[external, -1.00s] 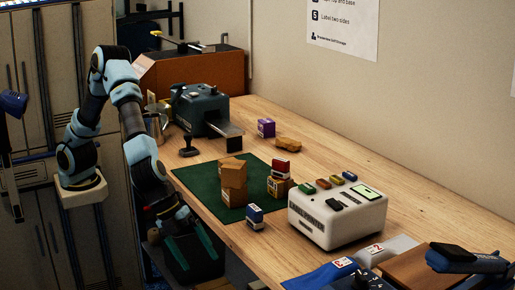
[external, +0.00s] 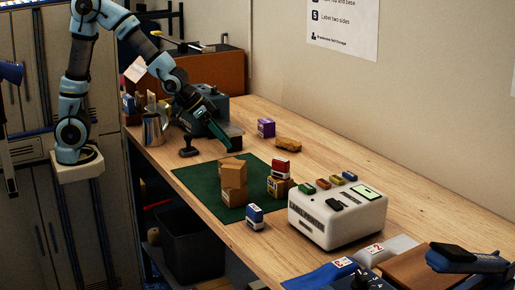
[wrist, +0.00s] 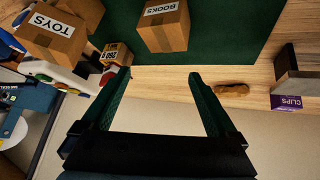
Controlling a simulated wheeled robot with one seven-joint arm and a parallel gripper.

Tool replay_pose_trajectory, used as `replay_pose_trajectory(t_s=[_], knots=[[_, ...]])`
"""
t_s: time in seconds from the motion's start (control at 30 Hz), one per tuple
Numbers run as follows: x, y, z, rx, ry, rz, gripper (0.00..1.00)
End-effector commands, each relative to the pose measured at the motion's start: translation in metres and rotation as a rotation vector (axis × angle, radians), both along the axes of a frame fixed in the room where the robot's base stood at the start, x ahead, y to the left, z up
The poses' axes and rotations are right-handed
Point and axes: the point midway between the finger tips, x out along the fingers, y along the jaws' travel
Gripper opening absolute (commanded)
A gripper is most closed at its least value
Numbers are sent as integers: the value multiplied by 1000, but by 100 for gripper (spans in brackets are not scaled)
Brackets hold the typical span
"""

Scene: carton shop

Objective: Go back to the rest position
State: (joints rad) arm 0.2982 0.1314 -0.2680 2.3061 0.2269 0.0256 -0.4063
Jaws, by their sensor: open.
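My gripper (external: 213,130) is raised above the back of the workbench, beside the dark tape machine (external: 203,103), in the external view. In the wrist view my gripper (wrist: 155,88) has its two green fingers spread wide, with nothing between them. A green mat (external: 190,180) lies on the bench, with stacked brown cartons (external: 232,182) on it. The wrist view shows a carton labelled BOOKS (wrist: 164,28) and one labelled TOYS (wrist: 52,33), both apart from the fingers.
A white label printer (external: 337,220) stands to the right of the mat. A blue stamp (external: 255,216), a red-topped stamp (external: 280,167) and a purple box (external: 266,127) stand on the bench. A metal jug (external: 153,128) is near the left edge. A black bin (external: 190,245) stands below.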

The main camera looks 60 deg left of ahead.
Motion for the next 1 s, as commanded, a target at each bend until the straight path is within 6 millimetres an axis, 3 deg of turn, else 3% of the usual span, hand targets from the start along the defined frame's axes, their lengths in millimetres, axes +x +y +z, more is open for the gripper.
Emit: replay_pose_trajectory(t_s=[0.03,0.2,0.3,0.4,0.57,1.0], knots=[[-3,35,-13,49,39,46,94],[-39,142,-51,196,217,171,94],[-70,186,-66,242,327,223,94],[-96,213,-76,261,412,255,94],[-117,230,-81,268,478,275,94],[-117,230,-81,268,478,275,94]])
